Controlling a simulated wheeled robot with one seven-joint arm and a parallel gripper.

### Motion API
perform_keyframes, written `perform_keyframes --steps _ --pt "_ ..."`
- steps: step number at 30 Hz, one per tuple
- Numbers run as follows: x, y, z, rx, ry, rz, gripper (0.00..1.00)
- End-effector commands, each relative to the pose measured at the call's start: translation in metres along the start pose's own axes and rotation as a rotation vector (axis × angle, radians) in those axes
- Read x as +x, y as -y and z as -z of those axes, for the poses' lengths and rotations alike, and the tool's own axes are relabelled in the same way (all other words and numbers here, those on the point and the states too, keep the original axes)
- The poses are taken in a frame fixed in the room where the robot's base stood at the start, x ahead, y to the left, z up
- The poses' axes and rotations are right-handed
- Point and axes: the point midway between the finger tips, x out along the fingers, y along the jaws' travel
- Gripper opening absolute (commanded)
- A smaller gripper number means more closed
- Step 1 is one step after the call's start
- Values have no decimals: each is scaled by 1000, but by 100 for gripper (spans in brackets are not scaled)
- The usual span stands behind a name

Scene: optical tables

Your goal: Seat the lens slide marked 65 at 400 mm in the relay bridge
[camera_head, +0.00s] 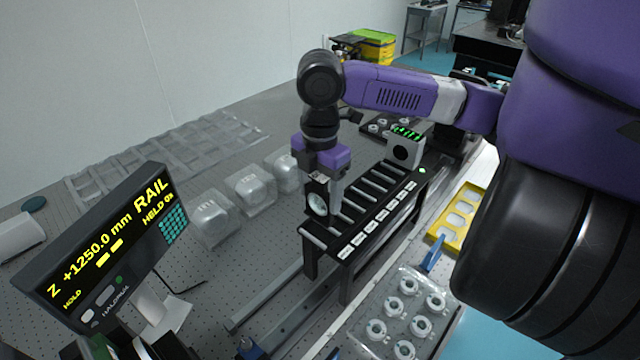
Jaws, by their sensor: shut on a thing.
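My gripper (325,178) is above the near end of the relay bridge (352,243) and points down. It is shut on a lens slide (317,205), a dark plate with a round pale lens, held upright. The slide is at the bridge's near left end; I cannot tell whether it touches the bridge. Its marking is too small to read. The bridge is a black frame with several crosswise slots and a row of white labels along its right side; the label text is not legible.
A display (110,250) reading RAIL, Z +1250.0 mm, HELD stands at the left. Clear domed housings (250,188) stand left of the bridge. A tray of round lens mounts (388,343) lies at the front right. A yellow tray (444,238) lies right of the bridge. A box with green lights (403,150) stands at its far end.

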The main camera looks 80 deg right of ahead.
Motion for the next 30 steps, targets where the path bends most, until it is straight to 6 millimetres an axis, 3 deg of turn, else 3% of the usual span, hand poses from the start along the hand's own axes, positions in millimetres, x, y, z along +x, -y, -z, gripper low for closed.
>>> perform_keyframes --steps 18,30 --pt "44 0 0 0 0 0 16" --pt "55 0 0 -1 1 0 16"
